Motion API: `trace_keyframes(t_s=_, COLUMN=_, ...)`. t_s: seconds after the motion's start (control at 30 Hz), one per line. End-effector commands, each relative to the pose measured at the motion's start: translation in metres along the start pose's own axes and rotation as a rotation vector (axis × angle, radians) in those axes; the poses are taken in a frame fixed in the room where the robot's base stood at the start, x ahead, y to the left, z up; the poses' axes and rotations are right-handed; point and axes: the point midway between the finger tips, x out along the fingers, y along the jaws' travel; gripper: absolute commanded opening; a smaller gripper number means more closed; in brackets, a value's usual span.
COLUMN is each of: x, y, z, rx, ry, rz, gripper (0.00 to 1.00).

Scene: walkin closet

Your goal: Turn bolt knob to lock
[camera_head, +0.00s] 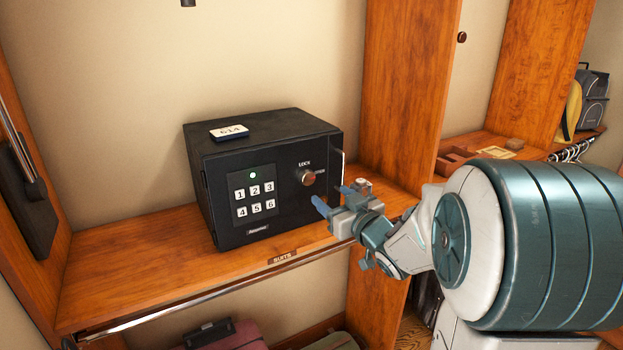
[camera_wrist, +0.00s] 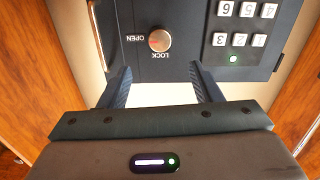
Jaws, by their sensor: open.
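A black safe (camera_head: 225,165) stands on a wooden shelf, its front door closed or nearly so. Its round metal bolt knob (camera_head: 308,177) is on the right of the front, below the word LOCK. In the wrist view, which is upside down, the knob (camera_wrist: 159,40) has a reddish mark pointing toward the word OPEN. My gripper (camera_head: 333,198) is in front of the safe's lower right, apart from the knob. In the wrist view its two blue fingers (camera_wrist: 162,88) are spread and empty, with the knob beyond and between them.
A keypad (camera_head: 256,197) with a green light is on the safe's front. A tag reading 614 (camera_head: 229,132) lies on top. A wooden upright panel (camera_head: 405,90) stands right of the safe. The shelf (camera_head: 130,265) is clear to the left, with a metal rail (camera_head: 200,303) below its edge.

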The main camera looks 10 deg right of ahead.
Motion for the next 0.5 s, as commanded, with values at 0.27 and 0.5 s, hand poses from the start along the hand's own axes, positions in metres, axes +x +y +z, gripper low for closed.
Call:
trace_keyframes(t_s=0.27, x=0.053, y=-0.001, z=-0.002, rx=0.003, ry=-0.001, rz=-0.003, gripper=0.58)
trace_keyframes(t_s=0.5, x=0.087, y=-0.001, z=-0.002, rx=0.001, ry=-0.001, rz=-0.001, gripper=0.58)
